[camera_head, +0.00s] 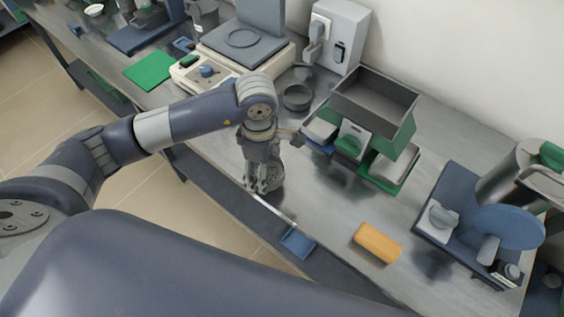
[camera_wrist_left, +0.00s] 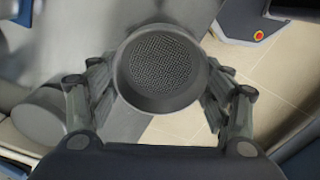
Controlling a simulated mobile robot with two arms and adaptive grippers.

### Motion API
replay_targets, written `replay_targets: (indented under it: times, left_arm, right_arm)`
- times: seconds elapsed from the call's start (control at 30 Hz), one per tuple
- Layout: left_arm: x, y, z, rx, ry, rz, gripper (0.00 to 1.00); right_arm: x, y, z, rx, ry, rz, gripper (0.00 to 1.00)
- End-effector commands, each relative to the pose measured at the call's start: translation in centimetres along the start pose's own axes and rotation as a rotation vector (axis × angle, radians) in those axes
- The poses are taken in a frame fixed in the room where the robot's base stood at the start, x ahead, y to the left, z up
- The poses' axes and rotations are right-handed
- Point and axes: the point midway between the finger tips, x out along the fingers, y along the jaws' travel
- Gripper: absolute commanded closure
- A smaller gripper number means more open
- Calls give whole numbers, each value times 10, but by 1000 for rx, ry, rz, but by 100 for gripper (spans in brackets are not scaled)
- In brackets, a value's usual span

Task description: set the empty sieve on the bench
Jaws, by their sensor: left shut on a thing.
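The sieve (camera_wrist_left: 162,68) is a round grey pan with a mesh floor, and nothing lies on the mesh. My left gripper (camera_wrist_left: 160,85) is shut on it, with a finger on each side of its rim. In the head view my left gripper (camera_head: 264,183) points down at the front edge of the bench (camera_head: 325,210), and the sieve is mostly hidden behind its fingers. I cannot tell whether the sieve touches the bench. My right gripper is not in view.
An orange block (camera_head: 377,243) lies near the front edge. A grey-green hopper unit (camera_head: 372,100) with trays stands behind, beside a dark round pan (camera_head: 297,97) and a balance (camera_head: 238,50). A blue-based machine (camera_head: 470,225) stands at right. Bare bench lies between gripper and block.

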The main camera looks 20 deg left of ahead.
Motion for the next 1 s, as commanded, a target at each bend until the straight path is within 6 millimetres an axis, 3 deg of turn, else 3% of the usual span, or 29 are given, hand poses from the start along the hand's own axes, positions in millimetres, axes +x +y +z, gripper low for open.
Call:
replay_targets:
  times: [0.1, 0.3, 0.47, 0.7, 1.0]
  left_arm:
    - [-1, 19, 19, 1, -3, 0, 54]
    - [3, 35, 33, 1, -1, 0, 54]
    - [10, 37, 35, 0, 0, -2, 54]
    - [38, 37, 35, 1, -1, -1, 54]
    - [42, 37, 34, 2, 0, 2, 54]
  right_arm:
    - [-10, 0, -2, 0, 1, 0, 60]
    - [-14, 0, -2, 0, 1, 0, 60]
    - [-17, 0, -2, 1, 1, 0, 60]
    - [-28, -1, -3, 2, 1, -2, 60]
    - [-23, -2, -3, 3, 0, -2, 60]
